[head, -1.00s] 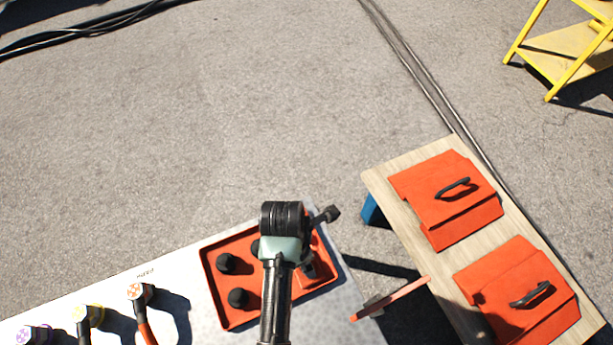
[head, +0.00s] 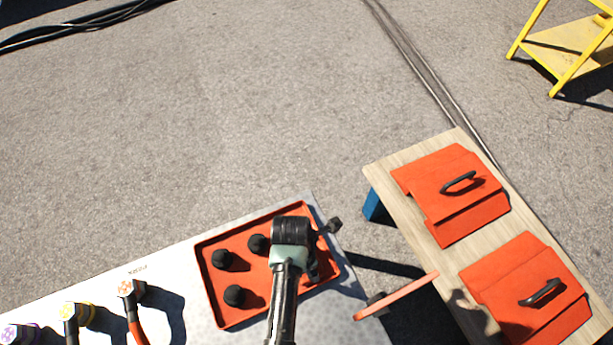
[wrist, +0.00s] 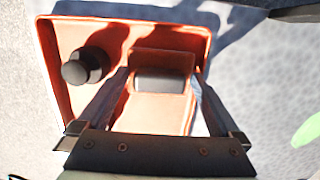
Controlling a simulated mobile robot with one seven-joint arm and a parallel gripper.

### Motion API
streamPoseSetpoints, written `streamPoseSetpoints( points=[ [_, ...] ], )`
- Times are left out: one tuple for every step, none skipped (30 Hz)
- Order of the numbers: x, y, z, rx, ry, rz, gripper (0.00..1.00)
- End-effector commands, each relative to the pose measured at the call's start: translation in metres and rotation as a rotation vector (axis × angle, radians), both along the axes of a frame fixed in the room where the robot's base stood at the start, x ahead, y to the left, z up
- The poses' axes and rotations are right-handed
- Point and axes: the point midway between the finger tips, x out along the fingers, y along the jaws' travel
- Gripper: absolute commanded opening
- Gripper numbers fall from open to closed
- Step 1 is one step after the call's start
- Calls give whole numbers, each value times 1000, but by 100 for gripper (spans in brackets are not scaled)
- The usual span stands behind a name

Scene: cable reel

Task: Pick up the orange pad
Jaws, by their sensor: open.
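In the wrist view an orange piece (wrist: 164,64) with a dark grey band (wrist: 160,85) lies in the orange tray, between the two fingers of my gripper (wrist: 159,76). It appears to be the orange pad, though its full shape is hard to tell. My gripper is open, with one finger on each side of the piece; I cannot tell whether they touch it. In the head view my arm covers most of this spot, and the fingers are hidden below my wrist.
The orange tray (head: 212,297) holds several black knobs (head: 224,258) on a pale table (head: 188,262). Two orange covers with black handles (head: 455,200) (head: 522,285) lie on a wooden bench (head: 388,190). Tools stand front left.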

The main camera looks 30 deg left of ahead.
Motion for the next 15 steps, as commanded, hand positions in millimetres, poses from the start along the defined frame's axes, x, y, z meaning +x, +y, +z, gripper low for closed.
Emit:
streamPoseSetpoints(
  points=[
    [0, 0, 1, 0, 0, 0, 100],
    [0, 0, 1, 0, 0, 0, 96],
    [0, 0, 1, 0, 0, 0, 89],
    [0, 0, 1, 0, 0, 0, 84],
    [0, 0, 1, 0, 0, 0, 78],
    [0, 0, 1, 0, 0, 0, 71],
    [0, 0, 1, 0, 0, 0, 66],
    [0, 0, 1, 0, 0, 0, 60],
    [0, 0, 1, 0, 0, 0, 53],
    [0, 0, 1, 0, 0, 0, 48],
    [0, 0, 1, 0, 0, 0, 42],
    [0, 0, 1, 0, 0, 0, 35],
    [0, 0, 1, 0, 0, 0, 30],
    [0, 0, 1, 0, 0, 0, 24],
    [0, 0, 1, 0, 0, 0, 17]
  ],
)
